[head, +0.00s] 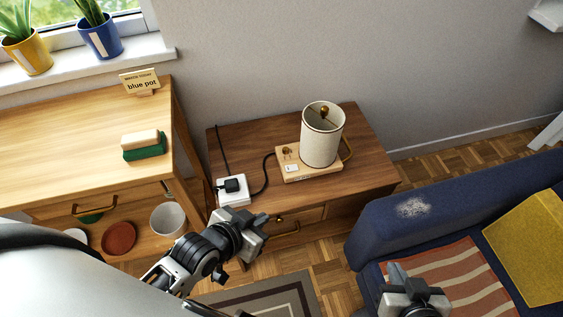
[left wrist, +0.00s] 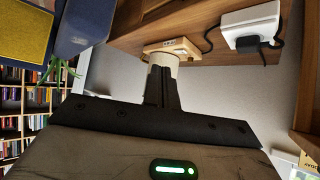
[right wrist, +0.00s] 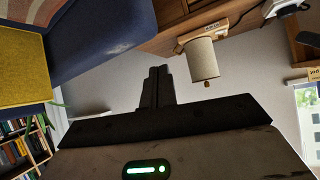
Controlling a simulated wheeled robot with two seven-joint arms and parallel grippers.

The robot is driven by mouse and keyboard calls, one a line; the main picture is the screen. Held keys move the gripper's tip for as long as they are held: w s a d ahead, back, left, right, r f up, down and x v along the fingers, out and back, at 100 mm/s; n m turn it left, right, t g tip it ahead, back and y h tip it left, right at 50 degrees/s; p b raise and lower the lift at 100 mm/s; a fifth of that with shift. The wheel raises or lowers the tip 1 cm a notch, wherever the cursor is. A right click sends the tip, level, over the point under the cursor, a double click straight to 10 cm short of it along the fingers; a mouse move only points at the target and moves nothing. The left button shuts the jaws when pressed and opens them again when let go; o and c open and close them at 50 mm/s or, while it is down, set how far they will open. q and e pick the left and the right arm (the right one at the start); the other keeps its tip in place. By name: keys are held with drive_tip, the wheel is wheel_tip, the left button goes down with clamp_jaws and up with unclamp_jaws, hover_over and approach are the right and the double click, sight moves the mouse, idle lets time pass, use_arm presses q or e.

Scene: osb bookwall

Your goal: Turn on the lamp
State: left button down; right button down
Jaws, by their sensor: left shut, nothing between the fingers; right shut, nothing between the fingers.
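The lamp (head: 321,140) stands on a brown side table (head: 240,142), with a cream shade and a brass finial on top. Its shade looks unlit. Its wooden base (head: 308,174) carries a small brass knob (head: 287,151) and a white rocker or plate (head: 291,168). In the left wrist view my fingers partly cover the shade; in the right wrist view the shade (right wrist: 203,60) is clear of them. My left gripper (head: 262,220) is shut and empty near the table's front edge. My right gripper (head: 396,274) is shut and empty over the sofa side, apart from the lamp.
A black plug (head: 231,185) sits in a white socket box (head: 233,195) at the table's left corner, with a dark cord to the lamp base. A blue sofa (head: 375,222) stands right. A wooden desk (head: 60,130) stands left, holding a green-and-cream sponge or brush (head: 144,147).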

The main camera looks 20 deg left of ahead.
use_arm(q)
drive_tip(key=w+a+f+m+g+h+b, duration=0.1)
drive_tip(key=w+a+f+m+g+b, duration=0.2)
drive_tip(key=w, duration=0.9)
drive_tip(key=w+a+r+m+g+h, duration=0.2)
drive_tip(key=w+a+r+m, duration=0.2)
drive_tip(key=w, duration=0.3)
drive_tip(key=shift+w+r+m, duration=0.25)
drive_tip(key=shift+r+m, duration=0.05)
drive_tip(key=shift+r, duration=0.3)
use_arm(e)
drive_tip(key=shift+w+a+f, duration=0.3)
drive_tip(key=shift+a+f, duration=0.1)
use_arm(q)
drive_tip(key=shift+d+f, duration=0.1)
use_arm(e)
drive_tip(key=shift+f, duration=0.1)
